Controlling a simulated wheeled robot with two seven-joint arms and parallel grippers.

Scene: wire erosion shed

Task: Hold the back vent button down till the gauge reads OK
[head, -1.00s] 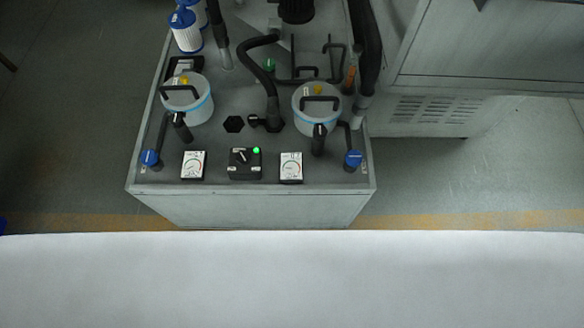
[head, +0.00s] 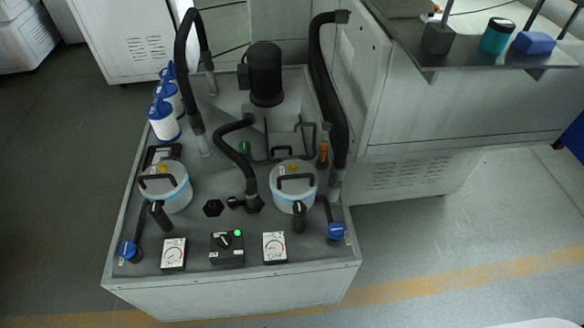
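A grey machine top (head: 215,180) carries two pale lidded canisters, a left one (head: 176,200) and a right one (head: 283,206). Each has a black handle and a small yellow button, the left button (head: 163,168) and the right button (head: 291,167). Which is the back vent button I cannot tell. Two white dial gauges stand at the front, a left gauge (head: 174,254) and a right gauge (head: 275,247). Their readings are too small to make out. Neither of my grippers is in view.
Between the gauges is a black switch box (head: 227,248) with a lit green lamp. Blue valve knobs (head: 128,250) (head: 335,231) sit at the front corners. Black hoses (head: 333,100) and a motor (head: 265,75) stand behind. White-blue filter cartridges (head: 163,120) line the left edge.

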